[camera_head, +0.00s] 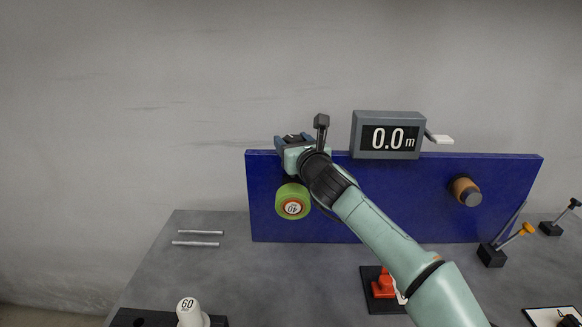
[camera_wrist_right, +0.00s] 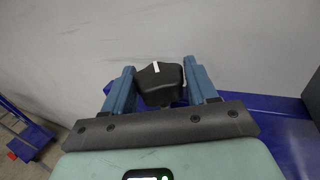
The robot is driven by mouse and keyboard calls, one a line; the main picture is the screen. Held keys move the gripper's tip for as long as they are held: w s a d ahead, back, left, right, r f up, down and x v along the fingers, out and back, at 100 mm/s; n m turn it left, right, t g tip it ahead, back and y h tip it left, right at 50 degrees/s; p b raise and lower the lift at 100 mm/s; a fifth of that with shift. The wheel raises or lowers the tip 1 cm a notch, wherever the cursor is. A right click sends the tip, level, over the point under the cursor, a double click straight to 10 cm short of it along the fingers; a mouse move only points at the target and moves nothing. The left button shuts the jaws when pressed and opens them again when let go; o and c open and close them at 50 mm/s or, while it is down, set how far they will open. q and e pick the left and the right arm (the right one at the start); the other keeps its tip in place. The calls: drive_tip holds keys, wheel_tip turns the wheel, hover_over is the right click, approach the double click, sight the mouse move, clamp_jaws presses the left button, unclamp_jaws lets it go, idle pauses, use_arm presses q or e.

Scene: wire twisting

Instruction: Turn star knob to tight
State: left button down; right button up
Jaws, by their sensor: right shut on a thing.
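The black star knob (camera_wrist_right: 158,88) with a white mark is between the two blue fingers of my right gripper (camera_wrist_right: 159,80) in the right wrist view. The gripper is shut on it, with a finger on each side. In the head view my right gripper (camera_head: 291,140) is at the top left edge of the blue panel (camera_head: 400,205), and it largely hides the knob. My left gripper is not in view.
A green spool (camera_head: 292,202) is on the panel below my gripper. A display (camera_head: 388,136) reading 0.0 m tops the panel; a brown cylinder (camera_head: 463,189) is at right. Two rods (camera_head: 198,238), a white 60 knob (camera_head: 190,311), a red part (camera_head: 383,284) and an orange-tipped lever (camera_head: 500,248) are on the table.

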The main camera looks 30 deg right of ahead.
drive_tip(key=h+b, duration=0.1)
drive_tip(key=m+h, duration=0.1)
drive_tip(key=m+g+h+b, duration=0.1)
drive_tip(key=shift+w+a+f+b, duration=0.1)
drive_tip(key=shift+a+f+b, duration=0.1)
drive_tip(key=shift+f+b, duration=0.1)
drive_tip(key=shift+r+m+h, duration=0.15)
drive_tip(key=shift+m+h, duration=0.25)
drive_tip(key=shift+h, duration=0.2)
drive_tip(key=shift+r+m+g+h, duration=0.1)
drive_tip(key=shift+m+g+h, duration=0.3)
drive_tip(key=shift+g+h, duration=0.1)
drive_tip(key=shift+d+r+m+g+h+p, duration=0.1)
drive_tip(key=shift+m+g+h+p, duration=0.3)
drive_tip(key=shift+m+h, duration=0.3)
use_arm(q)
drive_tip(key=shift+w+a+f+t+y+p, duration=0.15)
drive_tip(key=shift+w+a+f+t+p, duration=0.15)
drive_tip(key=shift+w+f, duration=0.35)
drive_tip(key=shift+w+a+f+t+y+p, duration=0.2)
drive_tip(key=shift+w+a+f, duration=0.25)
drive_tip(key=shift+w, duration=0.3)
use_arm(e)
drive_tip(key=shift+d+m+g+h, duration=0.1)
drive_tip(key=shift+m+g+h, duration=0.55)
drive_tip(key=shift+h, duration=0.35)
drive_tip(key=o, duration=0.9)
drive_tip(key=shift+o, duration=0.2)
